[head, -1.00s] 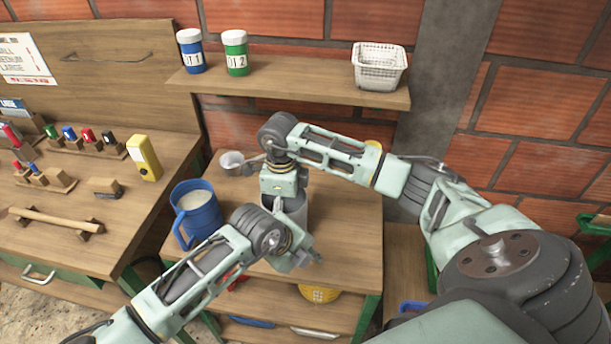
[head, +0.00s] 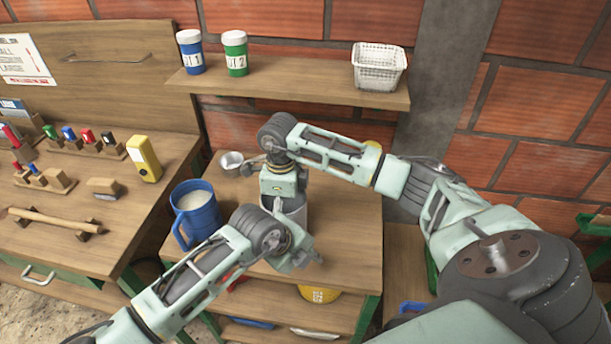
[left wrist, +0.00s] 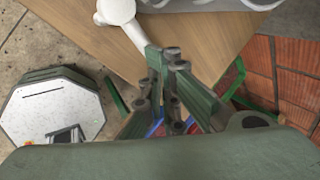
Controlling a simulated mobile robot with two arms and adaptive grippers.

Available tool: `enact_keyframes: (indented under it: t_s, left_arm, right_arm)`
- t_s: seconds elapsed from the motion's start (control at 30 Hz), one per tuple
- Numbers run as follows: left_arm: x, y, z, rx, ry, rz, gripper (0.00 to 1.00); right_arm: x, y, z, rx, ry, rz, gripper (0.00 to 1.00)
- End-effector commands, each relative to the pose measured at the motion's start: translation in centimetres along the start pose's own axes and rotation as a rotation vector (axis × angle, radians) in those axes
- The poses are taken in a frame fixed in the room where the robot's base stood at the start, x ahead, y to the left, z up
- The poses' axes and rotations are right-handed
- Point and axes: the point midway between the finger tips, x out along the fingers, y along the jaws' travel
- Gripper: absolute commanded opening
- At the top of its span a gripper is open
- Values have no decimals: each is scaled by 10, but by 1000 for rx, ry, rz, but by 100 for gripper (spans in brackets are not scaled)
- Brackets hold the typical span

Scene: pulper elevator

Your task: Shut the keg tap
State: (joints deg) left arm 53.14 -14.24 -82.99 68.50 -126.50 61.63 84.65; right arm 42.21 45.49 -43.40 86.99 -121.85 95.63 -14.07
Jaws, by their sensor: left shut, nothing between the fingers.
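In the left wrist view, a pale round part with a straight lever (left wrist: 130,32), which looks like the tap, shows beside silver metal (left wrist: 210,5) at the top. My left gripper (head: 306,258) is in front of the keg. In the left wrist view its fingers (left wrist: 165,58) are shut and empty, their tips close to the lever's end; I cannot tell whether they touch. My right gripper (head: 283,185) is over the keg, its fingers hidden.
A blue jug (head: 196,215) with pale contents stands left of the keg. A yellow container (head: 318,293) is below the tabletop. A shelf (head: 300,84) with jars and a basket is behind. A workbench (head: 60,200) fills the left.

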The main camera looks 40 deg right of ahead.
Motion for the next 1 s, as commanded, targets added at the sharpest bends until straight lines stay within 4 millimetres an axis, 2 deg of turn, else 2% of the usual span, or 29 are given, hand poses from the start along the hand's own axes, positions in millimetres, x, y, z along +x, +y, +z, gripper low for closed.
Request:
enact_keyframes:
  t_s: [0.6, 0.77, 1.0]
  left_arm:
    - [-2, 6, 16, -2, -1, 4, 0]
    - [-10, 9, 11, 0, 0, 3, 0]
    - [-36, 16, -7, 4, 3, -2, 0]
  right_arm:
    - [-1, 0, 0, -1, 0, 1, 48]
    - [-1, 0, 0, -1, 0, 1, 48]
    - [-1, 0, 0, 0, -1, 0, 48]
